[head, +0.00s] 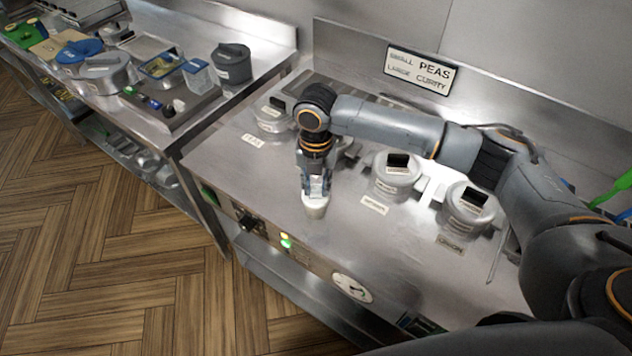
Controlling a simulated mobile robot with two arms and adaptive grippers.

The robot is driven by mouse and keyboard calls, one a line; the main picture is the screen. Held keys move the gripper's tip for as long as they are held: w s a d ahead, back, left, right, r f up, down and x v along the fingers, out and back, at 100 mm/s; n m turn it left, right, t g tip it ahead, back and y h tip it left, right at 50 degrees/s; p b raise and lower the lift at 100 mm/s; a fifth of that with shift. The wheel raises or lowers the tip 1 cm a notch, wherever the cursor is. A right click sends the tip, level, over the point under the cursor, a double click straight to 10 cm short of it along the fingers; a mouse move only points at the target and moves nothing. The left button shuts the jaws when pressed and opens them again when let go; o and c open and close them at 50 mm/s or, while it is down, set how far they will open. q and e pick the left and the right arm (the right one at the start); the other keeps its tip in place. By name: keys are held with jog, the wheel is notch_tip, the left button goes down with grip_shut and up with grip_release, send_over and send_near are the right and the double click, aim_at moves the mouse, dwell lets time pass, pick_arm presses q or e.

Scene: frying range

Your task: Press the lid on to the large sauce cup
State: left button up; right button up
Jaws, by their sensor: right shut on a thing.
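A white sauce cup (316,209) stands upright near the front edge of the steel counter. My right gripper (316,190) points straight down over it. Its fingers are shut on a small pale thing at the cup's top, which looks like the lid (317,186). The fingers hide much of it, so I cannot tell whether the lid is seated on the rim. My left gripper is not in view.
Lidded pots (397,173), (468,208) and (271,115) sit in the counter behind. A sign (420,70) hangs on the back wall. A knob, lights and a dial (352,288) line the front panel. Another counter (215,100) with containers stands left. Counter right of the cup is clear.

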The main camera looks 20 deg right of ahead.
dwell(0.4)
jog(key=o, duration=1.2)
jog(key=shift+o, duration=0.2)
jog(key=shift+r+p, duration=3.55)
jog(key=shift+p, duration=0.25)
jog(key=shift+f, duration=0.1)
grip_shut()
jog(key=shift+f, duration=0.4)
